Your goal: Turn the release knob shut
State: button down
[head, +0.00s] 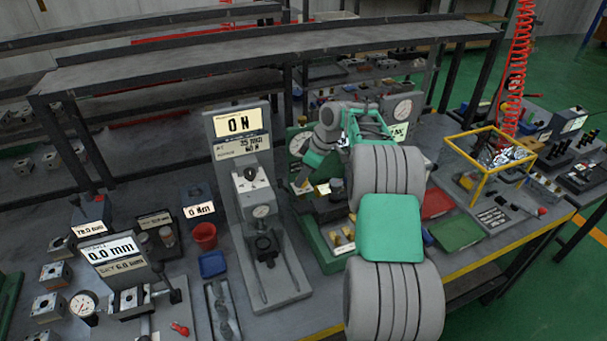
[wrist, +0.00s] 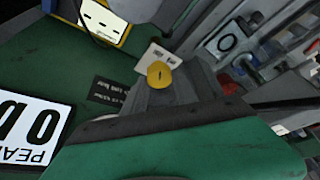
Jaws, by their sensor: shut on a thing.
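A round yellow knob (wrist: 159,74) with a short dark mark on its face shows in the wrist view, at the tips of my gripper (wrist: 167,89). I take it to be the release knob. The grey fingers are shut on it, and their grip is partly hidden. Beyond it lies a green surface with a small dark label (wrist: 112,96). In the head view my arm reaches over a green-based bench unit (head: 338,252) right of centre. The fingertips and the knob cannot be made out there.
A white display reading PEAK (wrist: 30,130) stands close at left in the wrist view. A tall grey test stand (head: 228,190) with a 0 N display is left of my arm. A yellow frame (head: 480,180) and a green tray (head: 456,234) are to its right.

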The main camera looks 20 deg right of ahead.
dwell(0.3)
jog(key=c, duration=1)
grip_release()
jog(key=shift+r, duration=0.1)
jog(key=v, duration=0.7)
jog(key=shift+r, duration=0.25)
jog(key=shift+s+d, duration=0.1)
jog(key=shift+d, duration=0.1)
